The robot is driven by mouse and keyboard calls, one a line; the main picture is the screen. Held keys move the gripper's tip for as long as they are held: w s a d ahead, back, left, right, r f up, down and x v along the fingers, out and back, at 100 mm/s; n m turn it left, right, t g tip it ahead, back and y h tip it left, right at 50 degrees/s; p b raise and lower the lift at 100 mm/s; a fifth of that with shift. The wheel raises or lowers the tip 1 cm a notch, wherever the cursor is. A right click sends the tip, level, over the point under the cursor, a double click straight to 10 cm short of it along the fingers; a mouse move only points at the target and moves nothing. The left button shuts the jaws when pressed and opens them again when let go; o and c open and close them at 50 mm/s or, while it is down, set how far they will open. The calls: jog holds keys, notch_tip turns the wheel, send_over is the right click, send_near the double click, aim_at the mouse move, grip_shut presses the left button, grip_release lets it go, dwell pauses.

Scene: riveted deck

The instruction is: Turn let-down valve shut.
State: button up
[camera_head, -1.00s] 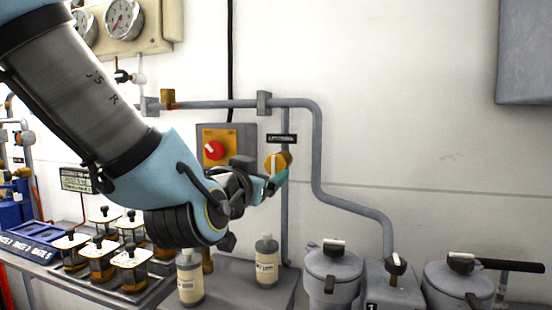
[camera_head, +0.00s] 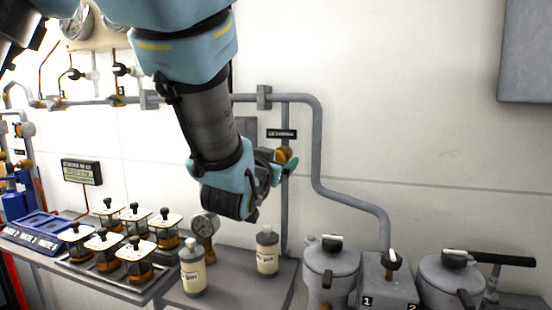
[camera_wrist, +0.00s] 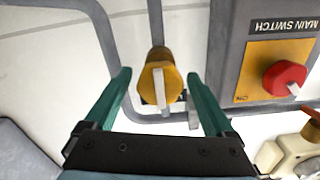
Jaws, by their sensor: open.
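A yellow valve knob with a pale bar across its face sits on a grey pipe. In the wrist view the knob (camera_wrist: 172,80) lies between the two teal fingers of my gripper (camera_wrist: 159,76), with a gap on each side. The bar runs nearly along the pipe. In the head view the knob (camera_head: 284,154) is partly hidden by my gripper (camera_head: 283,168), under a small black label (camera_head: 282,134) too small to read. My gripper is open and empty. I cannot tell whether the fingertips reach past the knob's face.
The red main switch (camera_wrist: 285,78) on its yellow plate is close to the right in the wrist view. Two bottles (camera_head: 192,268) (camera_head: 267,251) and a gauge (camera_head: 205,225) stand below my arm. Lidded pots (camera_head: 331,262) stand at right.

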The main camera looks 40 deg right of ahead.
jog(key=c, duration=1.4)
jog(key=shift+m, duration=0.3)
jog(key=m+p, duration=0.2)
jog(key=m, duration=0.2)
jog(key=m+p, duration=0.1)
jog(key=m, duration=0.3)
jog(key=shift+s+d, duration=0.1)
jog(key=m+p, duration=0.1)
jog(key=m, duration=0.4)
jog(key=shift+f+p, duration=0.1)
jog(key=shift+p, duration=0.3)
jog(key=m+p, duration=0.1)
jog(key=m, duration=0.3)
jog(key=shift+f, duration=0.1)
jog(key=shift+s+m, duration=0.1)
jog(key=shift+m, duration=0.2)
